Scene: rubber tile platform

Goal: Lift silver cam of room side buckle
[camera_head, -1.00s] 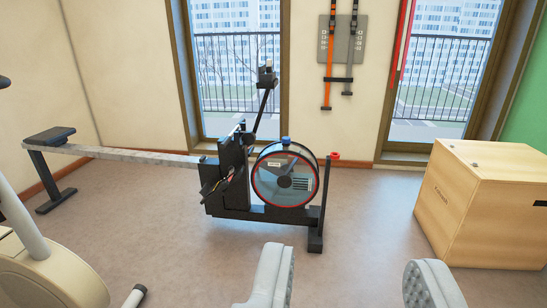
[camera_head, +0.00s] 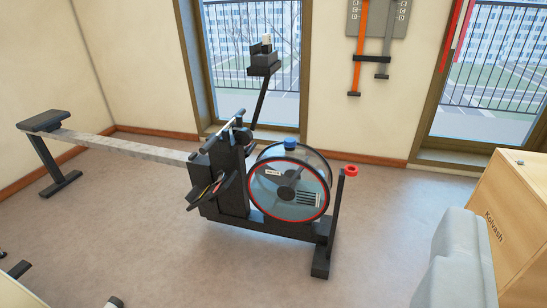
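An orange strap (camera_head: 361,50) and a grey strap (camera_head: 387,45) hang on a grey wall board (camera_head: 402,18) between the windows, at the top right. The top of the board and straps is cut off by the picture edge. A dark crosspiece (camera_head: 371,58) lies across both straps. I cannot make out a silver cam or tell which part is the room side buckle.
A rowing machine (camera_head: 230,180) with a round flywheel stands between me and the wall, its rail reaching left. A red strap (camera_head: 458,30) hangs by the right window.

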